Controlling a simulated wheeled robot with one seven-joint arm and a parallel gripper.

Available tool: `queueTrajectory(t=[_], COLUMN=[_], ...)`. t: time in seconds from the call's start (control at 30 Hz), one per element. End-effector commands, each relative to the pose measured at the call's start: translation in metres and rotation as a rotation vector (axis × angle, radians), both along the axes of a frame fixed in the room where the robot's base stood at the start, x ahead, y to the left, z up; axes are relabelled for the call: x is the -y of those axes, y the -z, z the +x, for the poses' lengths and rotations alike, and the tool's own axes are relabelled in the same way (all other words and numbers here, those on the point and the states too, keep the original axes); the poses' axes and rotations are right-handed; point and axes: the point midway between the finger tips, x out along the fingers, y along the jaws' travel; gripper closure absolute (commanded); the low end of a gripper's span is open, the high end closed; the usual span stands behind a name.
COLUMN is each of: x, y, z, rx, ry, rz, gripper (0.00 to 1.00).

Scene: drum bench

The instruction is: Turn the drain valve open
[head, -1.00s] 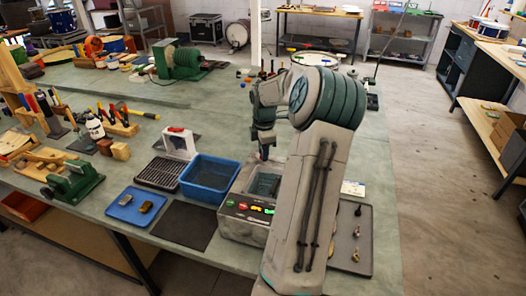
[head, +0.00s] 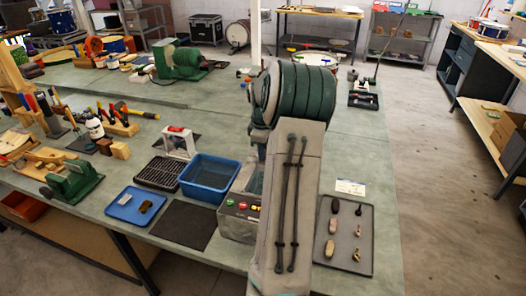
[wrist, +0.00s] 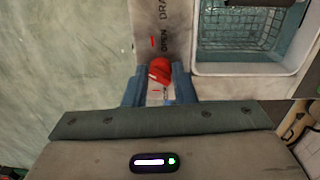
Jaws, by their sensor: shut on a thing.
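The drain valve's red handle (wrist: 159,70) shows in the wrist view, on a grey panel (wrist: 150,22) lettered OPEN and DRAIN with small red marks. My gripper (wrist: 158,84) has its two blue fingers on either side of the handle and is shut on it. The handle's exact angle against the marks is hard to tell. The grey machine (head: 238,224) with coloured buttons stands at the bench's front edge in the head view. My arm hides its right part, the valve and my gripper there. The machine's basin with a wire basket (wrist: 240,67) lies right of the handle.
A blue tub (head: 209,180) stands just left of the machine. A dark mat (head: 184,226) and a blue tray (head: 136,206) lie further left. A grey tray (head: 344,232) with several small parts lies right of my arm.

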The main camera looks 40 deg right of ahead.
Motion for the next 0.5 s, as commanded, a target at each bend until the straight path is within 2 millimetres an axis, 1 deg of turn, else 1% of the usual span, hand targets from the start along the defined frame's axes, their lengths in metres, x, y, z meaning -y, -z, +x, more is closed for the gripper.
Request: queueTrajectory(t=[0.5], x=[-0.0015], y=[0.0019], z=[0.0009], rx=[-0.004], ry=[0.489], rz=[0.001], gripper=[0.99])
